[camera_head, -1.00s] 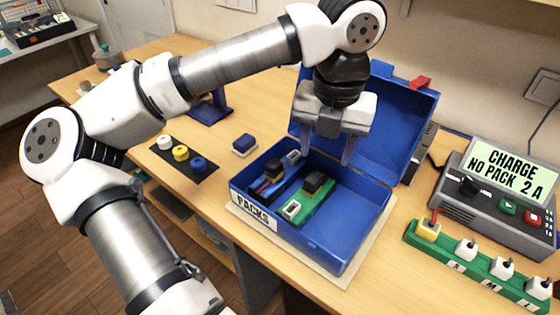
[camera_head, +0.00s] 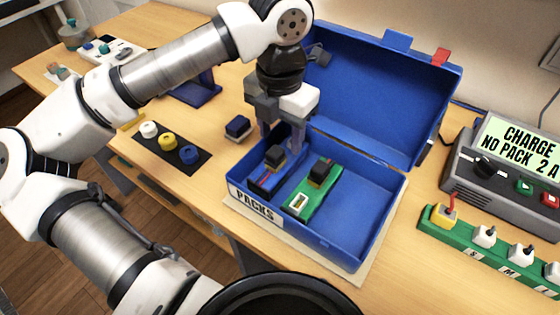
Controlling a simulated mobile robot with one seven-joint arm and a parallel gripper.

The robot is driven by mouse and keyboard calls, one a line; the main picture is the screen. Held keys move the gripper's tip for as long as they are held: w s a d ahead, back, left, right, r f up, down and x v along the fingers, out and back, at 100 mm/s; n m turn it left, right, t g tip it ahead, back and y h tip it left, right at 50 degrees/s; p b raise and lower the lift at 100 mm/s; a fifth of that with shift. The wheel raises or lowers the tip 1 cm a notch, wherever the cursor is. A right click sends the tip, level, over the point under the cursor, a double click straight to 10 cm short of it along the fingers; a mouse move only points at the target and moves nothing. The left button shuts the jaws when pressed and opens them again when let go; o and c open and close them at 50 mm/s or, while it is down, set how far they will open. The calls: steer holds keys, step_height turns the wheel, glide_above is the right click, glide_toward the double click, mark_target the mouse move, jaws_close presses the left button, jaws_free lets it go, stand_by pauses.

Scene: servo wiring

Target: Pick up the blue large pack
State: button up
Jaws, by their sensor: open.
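The blue pack (camera_head: 262,181), with a black and tan block on top and a red wire along it, lies in the left part of the blue PACKS box (camera_head: 368,198). A green pack (camera_head: 309,204) with a black block and a white-framed socket lies beside it on the right. My gripper (camera_head: 283,138) is open, pointing down over the back left of the box. Its fingers are near the far end of the blue pack and hold nothing. Whether a finger touches the pack cannot be told.
The box's raised lid (camera_head: 385,90) stands behind my gripper. A charger (camera_head: 510,165) and green socket strip (camera_head: 470,246) stand right.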

mark_target(280, 155)
steer(key=shift+s+f+p, duration=0.2)
steer(key=shift+f+p, duration=0.7)
steer(key=shift+f, duration=2.1)
steer(key=shift+c, duration=0.4)
steer(key=c, duration=1)
steer(key=shift+r, duration=0.1)
steer(key=shift+c, duration=0.2)
